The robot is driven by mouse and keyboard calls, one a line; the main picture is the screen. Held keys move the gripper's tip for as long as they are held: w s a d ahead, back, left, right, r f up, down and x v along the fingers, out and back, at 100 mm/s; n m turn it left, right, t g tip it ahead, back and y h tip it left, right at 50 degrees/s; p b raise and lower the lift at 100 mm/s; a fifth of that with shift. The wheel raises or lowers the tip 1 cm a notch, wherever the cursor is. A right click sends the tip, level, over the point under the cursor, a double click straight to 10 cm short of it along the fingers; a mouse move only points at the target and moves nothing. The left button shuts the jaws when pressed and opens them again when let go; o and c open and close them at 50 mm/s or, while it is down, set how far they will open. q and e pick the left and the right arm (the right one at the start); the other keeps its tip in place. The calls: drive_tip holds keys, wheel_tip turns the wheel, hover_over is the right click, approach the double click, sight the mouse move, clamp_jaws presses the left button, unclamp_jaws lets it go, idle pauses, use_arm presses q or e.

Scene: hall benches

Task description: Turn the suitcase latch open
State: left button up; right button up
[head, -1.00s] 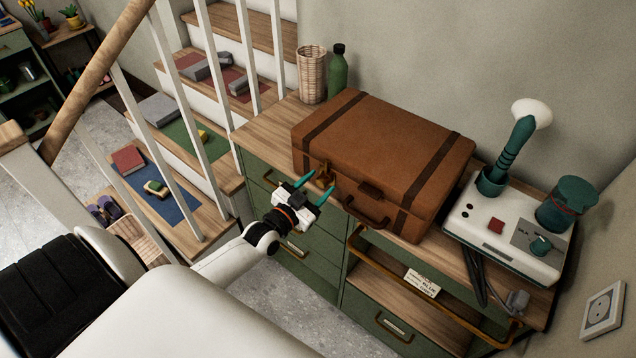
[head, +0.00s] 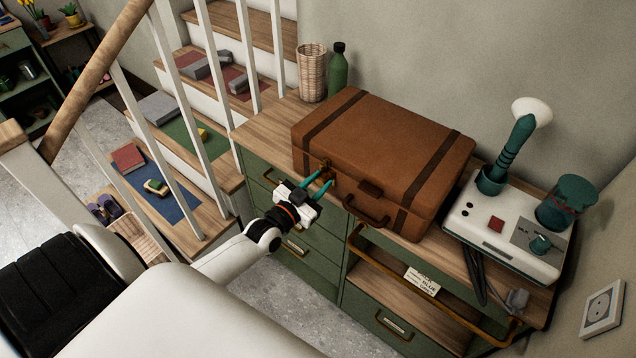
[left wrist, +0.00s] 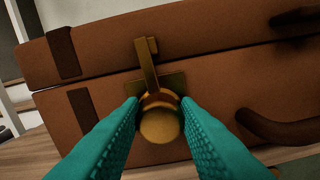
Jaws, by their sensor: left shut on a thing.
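The brown suitcase (head: 385,150) lies flat and closed on the wooden cabinet top, with dark straps and a handle on its front. Its brass latch (left wrist: 148,65) is on the front face, near the left strap, with an arm that points up across the lid seam in the left wrist view. A round brass knob (left wrist: 160,127) sits at the lower end of the latch. My left gripper (head: 318,180) is at the suitcase front, its teal fingers (left wrist: 160,112) shut on the knob from both sides. The latch is partly hidden in the head view. My right gripper is not in view.
A white appliance (head: 510,225) with teal parts stands right of the suitcase. A green bottle (head: 338,72) and a wicker basket (head: 312,73) stand behind it at left. A brass rail (head: 430,290) runs along the cabinet front. Stairs with white balusters are at left.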

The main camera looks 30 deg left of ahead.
use_arm(q)
drive_tip(key=n, duration=0.3)
drive_tip(key=shift+a+n, duration=0.1)
drive_tip(key=shift+n, duration=0.3)
drive_tip(key=n, duration=0.4)
drive_tip(key=shift+f+n, duration=0.1)
drive_tip(key=shift+n, duration=0.2)
drive_tip(key=n+b, duration=0.1)
drive_tip(key=n, duration=0.3)
drive_tip(key=shift+n, duration=0.3)
drive_tip(key=shift+a+n+b, duration=0.1)
drive_tip(key=shift+n+b, duration=0.6)
drive_tip(key=shift+n, duration=1.4)
drive_tip(key=o, duration=1)
drive_tip(key=shift+s, duration=0.1)
